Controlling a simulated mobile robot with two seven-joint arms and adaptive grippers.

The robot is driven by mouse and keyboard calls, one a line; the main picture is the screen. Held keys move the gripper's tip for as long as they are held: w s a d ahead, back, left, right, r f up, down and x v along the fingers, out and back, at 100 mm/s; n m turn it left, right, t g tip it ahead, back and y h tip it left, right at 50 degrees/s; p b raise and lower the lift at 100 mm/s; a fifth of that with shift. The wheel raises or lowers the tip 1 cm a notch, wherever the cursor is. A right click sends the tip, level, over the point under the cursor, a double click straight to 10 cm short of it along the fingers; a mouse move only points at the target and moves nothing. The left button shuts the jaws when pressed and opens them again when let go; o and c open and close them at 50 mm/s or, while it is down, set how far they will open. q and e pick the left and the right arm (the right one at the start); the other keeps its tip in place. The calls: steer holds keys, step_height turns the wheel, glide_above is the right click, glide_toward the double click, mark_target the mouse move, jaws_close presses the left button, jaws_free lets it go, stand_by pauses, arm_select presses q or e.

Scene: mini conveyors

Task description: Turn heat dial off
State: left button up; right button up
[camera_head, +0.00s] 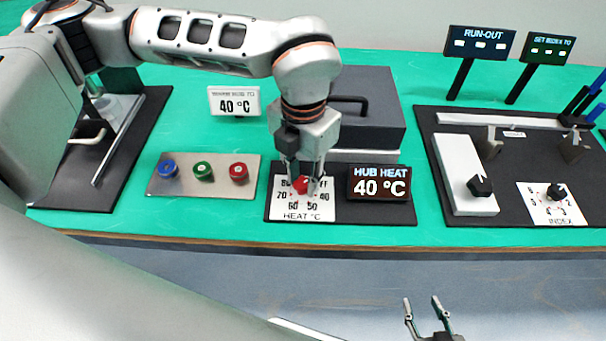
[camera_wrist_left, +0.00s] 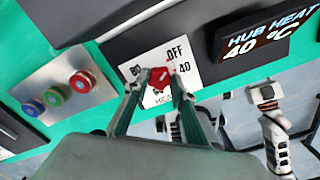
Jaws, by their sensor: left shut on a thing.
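The heat dial has a red knob (camera_head: 301,185) on a white plate (camera_head: 290,212) marked HEAT °C, with numbers and OFF around it. The knob also shows in the left wrist view (camera_wrist_left: 159,75), partly hidden between the fingers. My left gripper (camera_head: 305,178) points down over the plate and is shut on the knob. The hub heat display (camera_head: 379,184) beside the dial reads 40 °C. The knob's pointer is too hidden to read. My right gripper (camera_head: 428,308) is open and empty in front of the bench, low in the head view.
A panel (camera_head: 205,188) with blue, green and red buttons lies left of the dial. Behind stand a 40 °C sign (camera_head: 234,101) and a grey box (camera_head: 368,105) with a black handle. An index dial (camera_head: 555,192) and another black knob (camera_head: 480,186) are at right.

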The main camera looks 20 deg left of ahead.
mark_target(303, 183)
steer(key=shift+w+r, duration=0.2)
steer(key=shift+w, duration=0.15)
arm_select(q)
steer(key=o, duration=1.1)
step_height(303, 183, up, 12)
arm_select(e)
steer(key=shift+s+f, duration=0.15)
steer(key=shift+s, duration=0.05)
